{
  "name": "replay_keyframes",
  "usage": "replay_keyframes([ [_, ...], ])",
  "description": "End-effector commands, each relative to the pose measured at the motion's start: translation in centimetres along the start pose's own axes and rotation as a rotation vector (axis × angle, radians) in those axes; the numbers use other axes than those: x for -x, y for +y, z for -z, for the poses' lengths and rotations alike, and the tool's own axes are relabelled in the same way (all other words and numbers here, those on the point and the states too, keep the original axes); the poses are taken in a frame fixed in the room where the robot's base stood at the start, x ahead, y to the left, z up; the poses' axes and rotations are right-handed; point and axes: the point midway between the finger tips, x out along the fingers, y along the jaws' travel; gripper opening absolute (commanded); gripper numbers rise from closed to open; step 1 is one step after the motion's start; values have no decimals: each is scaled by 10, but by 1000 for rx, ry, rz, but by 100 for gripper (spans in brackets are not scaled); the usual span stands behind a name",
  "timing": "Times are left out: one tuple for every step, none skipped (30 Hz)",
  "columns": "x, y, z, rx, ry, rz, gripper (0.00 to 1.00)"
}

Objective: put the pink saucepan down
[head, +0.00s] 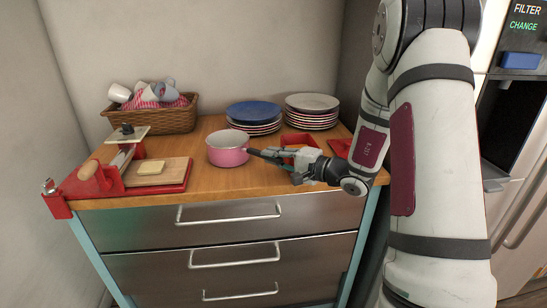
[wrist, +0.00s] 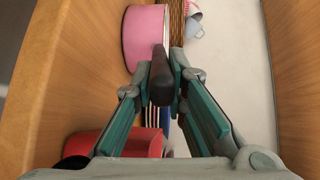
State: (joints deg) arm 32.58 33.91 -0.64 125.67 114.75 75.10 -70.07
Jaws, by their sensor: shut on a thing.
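The pink saucepan (head: 228,155) is upright at the wooden counter top, left of my gripper in the head view. Its dark handle points right, toward my gripper (head: 268,155). In the wrist view the saucepan's pink side (wrist: 145,36) shows at the upper left. My gripper (wrist: 163,75) is shut on the saucepan's dark handle, which lies between the two fingers. I cannot tell whether the saucepan's base touches the wood or hangs just above it.
A wicker basket of cups (head: 150,117) stands at the back left. Plate stacks, one topped by a blue plate (head: 253,111), stand behind. A red-framed board with cheese (head: 150,172) is at the left. A red box (head: 301,142) is behind my gripper.

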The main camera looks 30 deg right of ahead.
Motion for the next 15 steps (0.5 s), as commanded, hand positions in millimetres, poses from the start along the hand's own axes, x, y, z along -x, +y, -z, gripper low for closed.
replay_keyframes([
  [0,0,0,2,0,4,0],
  [0,0,0,2,0,4,0],
  [0,0,0,2,0,4,0],
  [0,0,0,2,0,4,0],
  [0,1,0,2,0,3,0],
  [0,1,0,2,0,3,20],
  [0,0,0,2,0,3,27],
  [0,1,0,2,0,3,33],
  [0,1,0,1,0,3,36],
  [0,1,0,1,0,2,36],
  [0,1,0,1,0,2,36],
  [0,1,0,1,0,2,36],
  [0,1,0,1,0,2,36],
  [0,1,0,1,0,1,36],
  [0,1,0,1,0,1,36],
])
